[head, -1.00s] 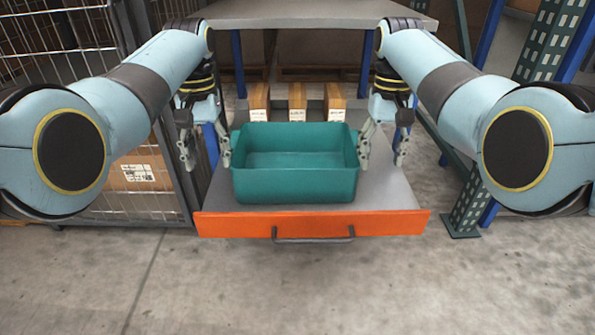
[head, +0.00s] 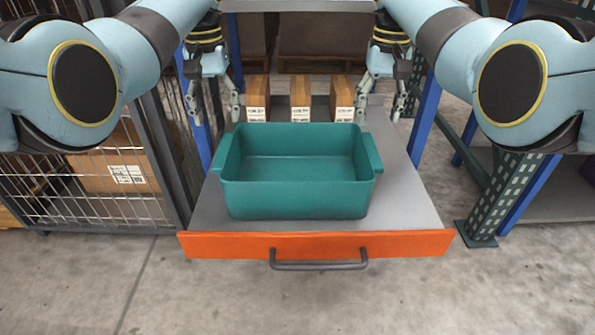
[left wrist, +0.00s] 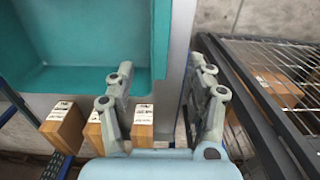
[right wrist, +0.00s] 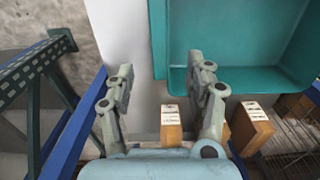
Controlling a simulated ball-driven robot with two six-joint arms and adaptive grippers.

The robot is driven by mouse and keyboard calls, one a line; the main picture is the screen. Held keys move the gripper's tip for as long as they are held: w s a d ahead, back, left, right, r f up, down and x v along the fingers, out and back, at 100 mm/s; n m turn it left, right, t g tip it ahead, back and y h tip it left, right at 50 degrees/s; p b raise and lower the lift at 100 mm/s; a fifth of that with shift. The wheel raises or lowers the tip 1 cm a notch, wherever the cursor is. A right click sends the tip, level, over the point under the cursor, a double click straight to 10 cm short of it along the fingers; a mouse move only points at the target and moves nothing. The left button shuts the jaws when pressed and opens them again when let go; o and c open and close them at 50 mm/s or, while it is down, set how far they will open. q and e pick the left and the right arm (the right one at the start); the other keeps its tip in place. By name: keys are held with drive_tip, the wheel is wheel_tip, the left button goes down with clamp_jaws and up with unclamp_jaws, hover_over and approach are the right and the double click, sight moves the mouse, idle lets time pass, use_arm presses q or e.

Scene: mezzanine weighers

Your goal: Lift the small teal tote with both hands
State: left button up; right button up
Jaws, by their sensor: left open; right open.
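The small teal tote (head: 297,200) stands upright and empty on a grey pulled-out drawer (head: 410,205) with an orange front. It has a ledge-like handle on its left and right ends. My left gripper (head: 215,118) is open and empty, behind and left of the tote's left handle. My right gripper (head: 382,115) is open and empty, behind and right of the tote's right end. Neither gripper touches the tote. The tote also shows in the left wrist view (left wrist: 100,35) and in the right wrist view (right wrist: 235,35), ahead of the open fingers.
Several cardboard boxes with white labels, such as the middle one (head: 300,95), stand at the drawer's back between my grippers. A wire cage (head: 90,190) stands close on the left. A green perforated post (head: 505,195) and blue uprights stand on the right. The floor in front is clear.

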sight(223, 148)
use_arm(q)
wheel_tip(223, 148, down, 10)
drive_tip(key=shift+r, duration=0.2)
use_arm(e)
wheel_tip(223, 148, down, 10)
drive_tip(key=shift+r, duration=0.2)
use_arm(q)
clamp_jaws()
use_arm(e)
clamp_jaws()
